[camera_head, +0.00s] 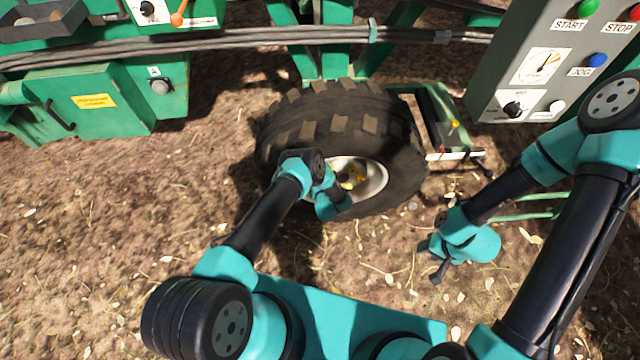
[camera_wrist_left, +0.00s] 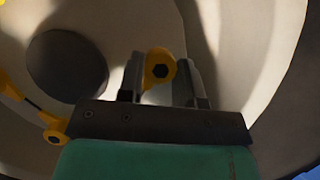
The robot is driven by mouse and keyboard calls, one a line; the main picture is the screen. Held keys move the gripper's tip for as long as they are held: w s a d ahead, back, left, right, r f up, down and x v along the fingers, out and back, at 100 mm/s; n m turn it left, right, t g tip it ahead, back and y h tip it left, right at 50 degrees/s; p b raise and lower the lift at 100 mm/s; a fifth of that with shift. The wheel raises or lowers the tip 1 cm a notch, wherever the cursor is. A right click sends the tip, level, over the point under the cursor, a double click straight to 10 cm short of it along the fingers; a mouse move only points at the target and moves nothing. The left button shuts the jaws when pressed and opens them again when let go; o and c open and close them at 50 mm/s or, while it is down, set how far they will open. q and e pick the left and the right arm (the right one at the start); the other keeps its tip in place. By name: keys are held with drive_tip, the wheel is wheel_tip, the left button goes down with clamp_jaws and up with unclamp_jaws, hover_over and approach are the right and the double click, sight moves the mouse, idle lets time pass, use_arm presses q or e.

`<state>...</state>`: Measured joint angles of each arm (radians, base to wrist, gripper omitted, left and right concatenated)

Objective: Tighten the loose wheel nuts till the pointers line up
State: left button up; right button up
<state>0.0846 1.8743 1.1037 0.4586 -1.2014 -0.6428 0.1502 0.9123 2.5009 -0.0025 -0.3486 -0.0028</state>
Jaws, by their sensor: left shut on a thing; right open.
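The wheel (camera_head: 345,120) has a black lugged tyre and a pale rim (camera_head: 372,178) with yellow nut pointers (camera_head: 352,176). My left gripper (camera_wrist_left: 160,75) is at the rim and shut on a yellow nut pointer (camera_wrist_left: 160,65) with a dark hex hole. Its tip is partly hidden behind my arm in the head view. Other yellow pointers (camera_wrist_left: 54,136) show at the left of the wrist view, beside the dark round hub (camera_wrist_left: 67,69). My right gripper (camera_head: 437,262) is open and empty above the soil, right of the wheel and apart from it.
A grey control box (camera_head: 545,60) with START and STOP buttons is at the upper right. A green frame with a tool-like bar (camera_head: 455,155) stands right of the wheel. A green cabinet (camera_head: 100,100) is at the left. Dry soil with scattered pale flakes lies open in front.

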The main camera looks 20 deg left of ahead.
use_arm(q)
drive_tip(key=o, duration=0.9)
drive_tip(key=shift+o, duration=0.2)
drive_tip(key=shift+s, duration=0.1)
drive_tip(key=v, duration=1.7)
